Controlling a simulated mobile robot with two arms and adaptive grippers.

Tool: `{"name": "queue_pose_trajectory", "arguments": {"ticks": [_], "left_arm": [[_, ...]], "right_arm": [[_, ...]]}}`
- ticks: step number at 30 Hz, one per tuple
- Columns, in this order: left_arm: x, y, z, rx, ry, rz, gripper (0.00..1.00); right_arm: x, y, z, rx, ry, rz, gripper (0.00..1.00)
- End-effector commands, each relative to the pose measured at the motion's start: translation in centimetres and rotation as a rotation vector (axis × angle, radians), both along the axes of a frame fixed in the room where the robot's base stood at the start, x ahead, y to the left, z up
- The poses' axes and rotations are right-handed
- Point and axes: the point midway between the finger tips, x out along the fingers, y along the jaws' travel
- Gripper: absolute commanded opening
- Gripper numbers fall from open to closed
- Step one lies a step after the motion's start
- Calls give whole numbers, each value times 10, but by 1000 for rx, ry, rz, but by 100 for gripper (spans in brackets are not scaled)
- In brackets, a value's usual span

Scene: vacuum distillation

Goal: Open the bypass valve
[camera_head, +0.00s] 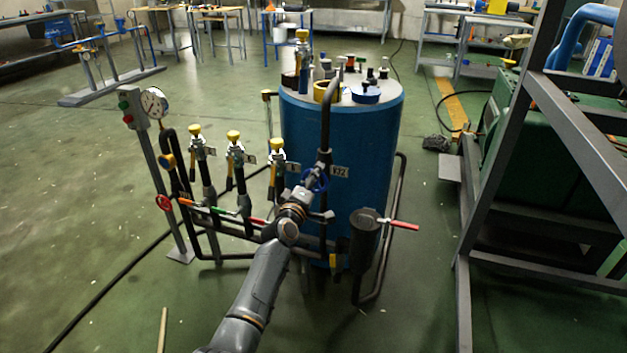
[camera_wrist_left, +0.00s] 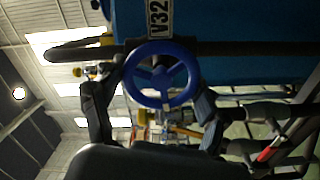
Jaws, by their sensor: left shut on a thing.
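A blue handwheel (camera_head: 317,180) sits on a dark vertical pipe in front of the blue tank (camera_head: 345,135). A plate marked V32 (camera_wrist_left: 160,17) is beside the wheel, and the wheel (camera_wrist_left: 161,75) faces the camera in the left wrist view. My left gripper (camera_head: 311,187) is shut on the blue handwheel. In the left wrist view, one finger of the left gripper (camera_wrist_left: 160,92) lies on each side of the rim. The frames do not make clear whether this wheel is the bypass valve. My right gripper is not in view.
Left of the wheel, a pipe rack carries several yellow-capped valves (camera_head: 234,136), a pressure gauge (camera_head: 154,102) and coloured levers. A red-handled lever (camera_head: 400,224) sticks out to the right near a dark canister (camera_head: 366,240). A grey metal frame (camera_head: 480,190) stands at right.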

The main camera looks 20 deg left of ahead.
Motion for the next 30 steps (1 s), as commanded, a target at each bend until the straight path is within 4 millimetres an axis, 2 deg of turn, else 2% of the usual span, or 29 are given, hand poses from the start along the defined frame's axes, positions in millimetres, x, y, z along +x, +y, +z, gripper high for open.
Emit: {"name": "queue_pose_trajectory", "arguments": {"ticks": [16,30], "left_arm": [[0,1,-1,-523,15,1,42],[0,0,-2,-915,29,0,42]], "right_arm": [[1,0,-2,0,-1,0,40],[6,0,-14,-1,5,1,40]]}}
